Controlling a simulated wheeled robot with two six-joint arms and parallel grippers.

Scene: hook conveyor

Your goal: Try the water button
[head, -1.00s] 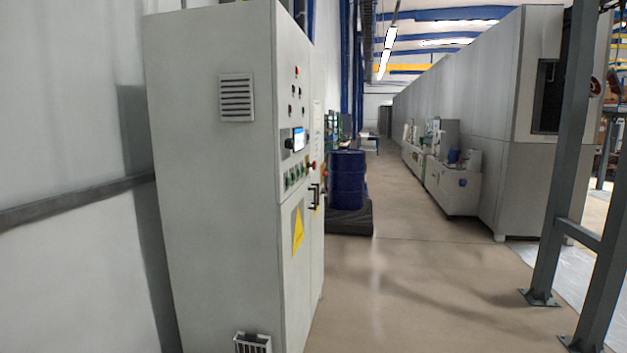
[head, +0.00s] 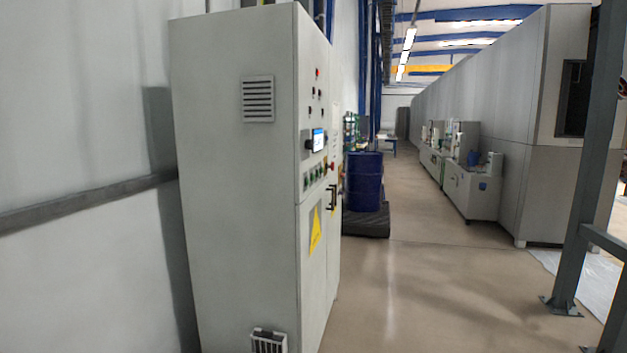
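A tall grey control cabinet (head: 240,200) stands left of the middle, its side panel towards me and its front seen at a steep angle. On the front are a small lit screen (head: 318,139), a row of green buttons (head: 314,176), a red knob (head: 332,167) and several small lamps or buttons higher up. I cannot tell which one is the water button; labels are too small to read. Neither of my grippers is in view.
A blue drum (head: 364,182) stands on a black pallet (head: 366,223) beyond the cabinet. White machines (head: 471,192) line a long grey enclosure (head: 535,180) on the right. A steel post (head: 590,180) stands at the near right. The floor (head: 420,290) between is clear.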

